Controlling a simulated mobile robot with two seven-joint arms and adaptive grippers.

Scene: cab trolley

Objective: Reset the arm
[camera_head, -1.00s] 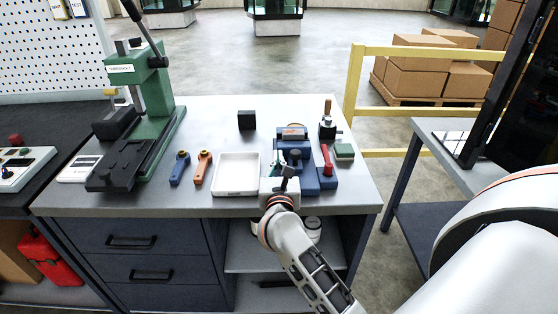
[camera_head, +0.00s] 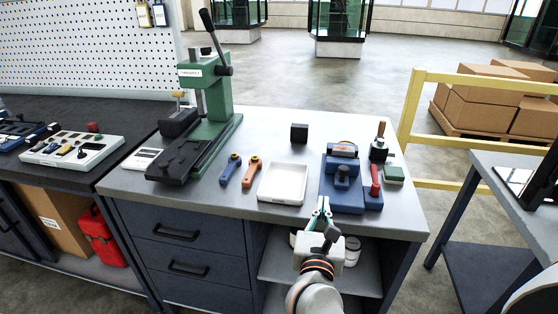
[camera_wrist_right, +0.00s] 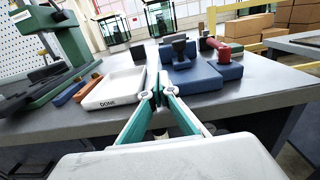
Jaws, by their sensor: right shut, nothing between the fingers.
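My right gripper (camera_head: 322,208) is shut and empty, with green fingers, at the front edge of the workbench (camera_head: 255,210). In the right wrist view the closed fingertips (camera_wrist_right: 160,88) are in front of a white tray marked DONE (camera_wrist_right: 117,88) and a blue fixture (camera_wrist_right: 190,76). The fingers look apart from both. In the head view the white tray (camera_head: 283,182) is empty and the blue fixture (camera_head: 343,180) stands to its right. My left gripper is in neither view.
A green press (camera_head: 212,110) stands at the bench's left, with blue (camera_head: 230,168) and orange (camera_head: 252,172) handled tools beside it. A black block (camera_head: 299,132) sits at the back. A red-handled part (camera_head: 375,182) and green block (camera_head: 393,174) are at right. A yellow rail (camera_head: 412,105) stands beyond.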

